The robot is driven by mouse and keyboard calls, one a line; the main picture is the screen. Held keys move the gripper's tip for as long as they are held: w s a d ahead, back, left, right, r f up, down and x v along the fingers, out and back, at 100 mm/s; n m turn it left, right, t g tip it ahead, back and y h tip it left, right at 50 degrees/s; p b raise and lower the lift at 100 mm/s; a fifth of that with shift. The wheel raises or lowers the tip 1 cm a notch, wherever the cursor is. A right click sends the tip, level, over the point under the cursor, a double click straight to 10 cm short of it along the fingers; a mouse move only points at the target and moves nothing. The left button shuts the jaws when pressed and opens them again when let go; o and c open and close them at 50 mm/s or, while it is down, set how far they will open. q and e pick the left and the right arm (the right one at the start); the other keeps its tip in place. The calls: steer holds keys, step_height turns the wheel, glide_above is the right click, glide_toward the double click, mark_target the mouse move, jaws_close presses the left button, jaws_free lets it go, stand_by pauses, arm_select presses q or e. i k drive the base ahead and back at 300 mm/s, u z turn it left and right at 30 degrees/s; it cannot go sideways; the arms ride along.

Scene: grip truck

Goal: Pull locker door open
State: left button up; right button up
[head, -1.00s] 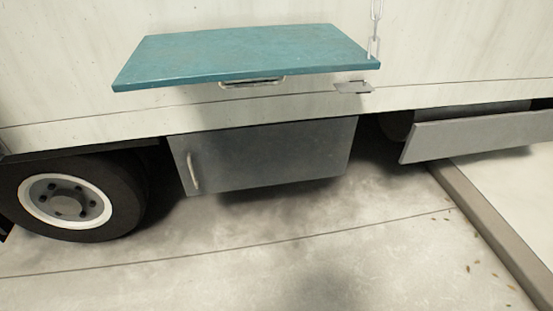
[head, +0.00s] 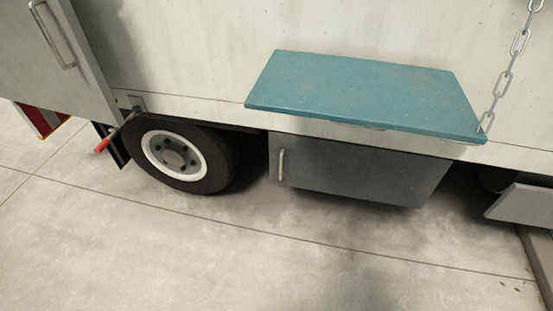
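A grey locker (head: 360,172) hangs under the truck body, below the teal shelf. Its front door looks closed, with a pale vertical handle (head: 281,165) near its left edge. Another grey door or panel (head: 50,55) with a metal bar handle (head: 52,35) shows at the upper left of the truck side; I cannot tell from this view whether it is fully shut. Neither of my grippers is in view.
A teal fold-down shelf (head: 365,92) juts out above the locker, held by a chain (head: 506,75) at its right. A truck wheel (head: 178,155) stands left of the locker. A red-tipped lever (head: 103,146) sticks out further left. The concrete floor (head: 250,255) in front is clear.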

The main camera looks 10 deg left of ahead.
mark_target(388, 175)
steer(key=u, duration=0.65)
steer(key=i, duration=0.7)
steer(key=u, duration=0.55)
steer(key=i, duration=0.6)
steer(key=z, duration=0.2)
